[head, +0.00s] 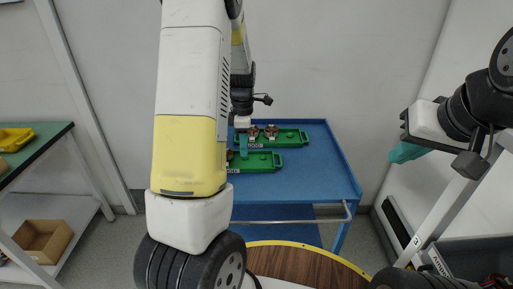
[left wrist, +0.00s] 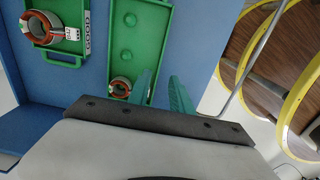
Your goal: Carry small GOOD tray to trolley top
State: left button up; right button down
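Two green trays lie on the blue trolley top (head: 335,165). The nearer tray (head: 262,158) has a front label that seems to read GOOD; it also shows in the left wrist view (left wrist: 138,45), with one copper-ringed stator (left wrist: 121,87) at its end. The farther tray (head: 290,136) holds two stators (head: 270,131). My left gripper (head: 243,146) is down at the nearer tray. In the left wrist view its teal fingers (left wrist: 164,95) are apart, near the tray's edge; contact is unclear. My right gripper (head: 405,152) is in the air at the right, away from the trays.
A round wooden table with a yellow rim (head: 315,262) stands in front of the trolley. A trolley handle rail (head: 300,221) runs along the near side. At the left is a green-topped bench (head: 45,143) with a yellow bin (head: 15,138) and a cardboard box (head: 45,240) below.

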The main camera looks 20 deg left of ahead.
pick_arm(q)
jog(key=s+d+r+m+t+h, duration=0.1)
jog(key=s+d+r+m+t, duration=0.15)
jog(key=s+r+m, duration=0.45)
jog(key=s+d+r+m+t+h, duration=0.1)
jog(key=s+d+r+m, duration=0.25)
jog(key=r, duration=0.65)
jog(key=s+d+r+m+t, duration=0.1)
jog(key=s+d+r+m, duration=0.1)
jog(key=s+m, duration=0.3)
jog(key=s+d+r+m+t, duration=0.1)
jog(key=s+m, duration=0.5)
jog(key=s, duration=0.1)
jog(key=shift+d+r, duration=0.35)
jog(key=shift+s+t, duration=0.1)
jog(key=shift+t, duration=0.15)
jog(key=shift+c, duration=0.3)
